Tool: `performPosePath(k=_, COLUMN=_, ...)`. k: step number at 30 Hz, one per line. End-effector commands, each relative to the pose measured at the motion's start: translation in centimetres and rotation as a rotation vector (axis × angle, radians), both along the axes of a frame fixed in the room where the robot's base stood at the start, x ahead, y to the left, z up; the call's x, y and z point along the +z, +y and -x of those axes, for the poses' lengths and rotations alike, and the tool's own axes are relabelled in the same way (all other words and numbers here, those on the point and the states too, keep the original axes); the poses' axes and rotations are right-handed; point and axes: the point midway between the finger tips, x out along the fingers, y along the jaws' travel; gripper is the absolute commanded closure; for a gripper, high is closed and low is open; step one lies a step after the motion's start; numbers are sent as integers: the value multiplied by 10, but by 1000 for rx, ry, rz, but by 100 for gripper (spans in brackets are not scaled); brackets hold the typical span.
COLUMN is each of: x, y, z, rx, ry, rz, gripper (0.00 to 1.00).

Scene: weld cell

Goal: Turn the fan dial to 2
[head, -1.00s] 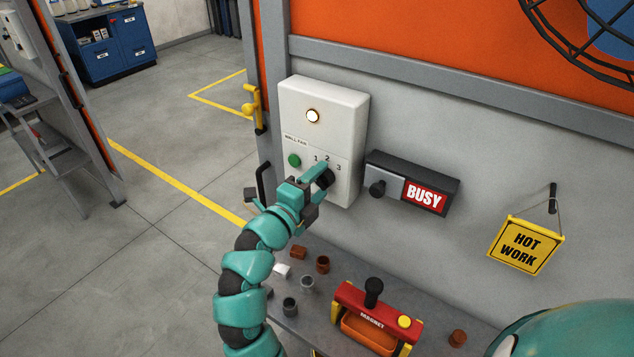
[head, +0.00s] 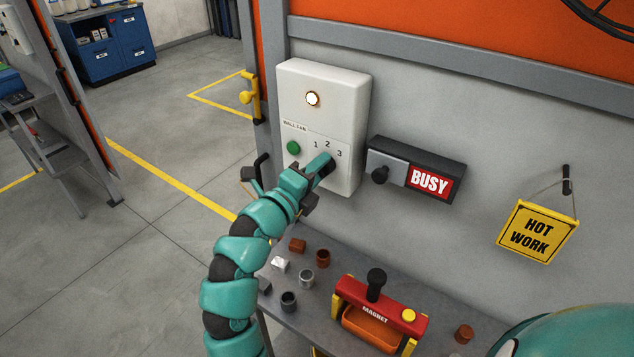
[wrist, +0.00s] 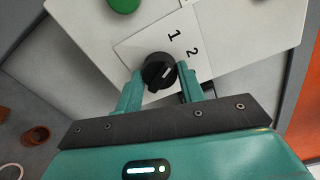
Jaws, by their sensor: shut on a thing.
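The white wall fan box (head: 345,100) is on the grey wall, with a lit round lamp (head: 312,98), a green button (head: 293,148) and the numbers 1, 2 and 3. My gripper (head: 318,172) is at the dial below the numbers and mostly hides it in the head view. In the wrist view the black fan dial (wrist: 154,73) sits between the teal fingers of my gripper (wrist: 160,88), which are shut on it. The dial's white mark points roughly toward the 2 (wrist: 193,52). The 3 is not visible in the wrist view.
Right of the box are a BUSY sign with a dark knob (head: 415,170) and a hanging HOT WORK sign (head: 538,231). Below, a grey shelf (head: 322,300) carries small cups, blocks and a red MAGNET holder (head: 380,307). Open floor lies left.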

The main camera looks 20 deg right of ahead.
Motion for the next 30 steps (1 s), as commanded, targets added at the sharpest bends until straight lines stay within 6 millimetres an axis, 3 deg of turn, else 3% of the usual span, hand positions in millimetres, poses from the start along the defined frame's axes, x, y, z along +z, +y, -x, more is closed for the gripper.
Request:
performPosePath(k=1, x=-8, y=0, z=-1, rx=1, ry=-34, rz=-29, gripper=84)
performPosePath(k=15, x=-6, y=0, z=0, rx=2, ry=-319, rz=-248, gripper=84)
performPosePath(k=30, x=0, y=1, z=0, rx=2, ry=-425, rz=-331, gripper=84)
